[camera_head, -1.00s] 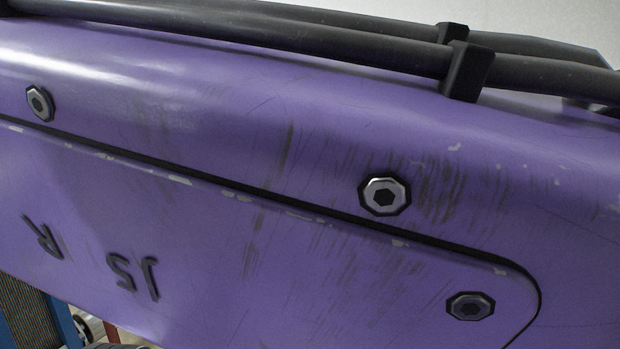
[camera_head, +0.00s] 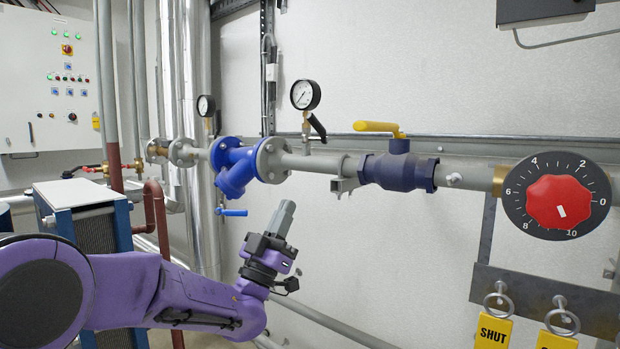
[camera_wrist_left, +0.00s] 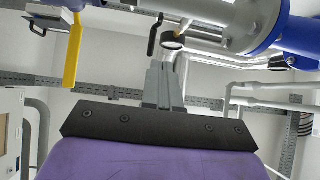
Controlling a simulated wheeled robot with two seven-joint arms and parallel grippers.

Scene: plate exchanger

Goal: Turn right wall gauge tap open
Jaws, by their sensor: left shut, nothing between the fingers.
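The right wall gauge (camera_head: 305,95) is a round white dial with a black rim, standing on the grey wall pipe. Its tap has a black lever (camera_head: 317,127), which slants down to the right below the dial. The tap lever also shows in the left wrist view (camera_wrist_left: 155,34), beside the gauge (camera_wrist_left: 172,41); that view appears upside down. My left gripper (camera_head: 284,216) is shut and empty, pointing up, below the pipe and the gauge in the head view. Its closed grey fingers (camera_wrist_left: 165,84) show in the wrist view. My right gripper is not in view.
A blue strainer (camera_head: 236,165) is left of the gauge. A blue valve (camera_head: 397,171) with a yellow lever (camera_head: 377,127) is to its right. Another gauge (camera_head: 206,106) stands farther left. A red dial knob (camera_head: 560,202) is at the right.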

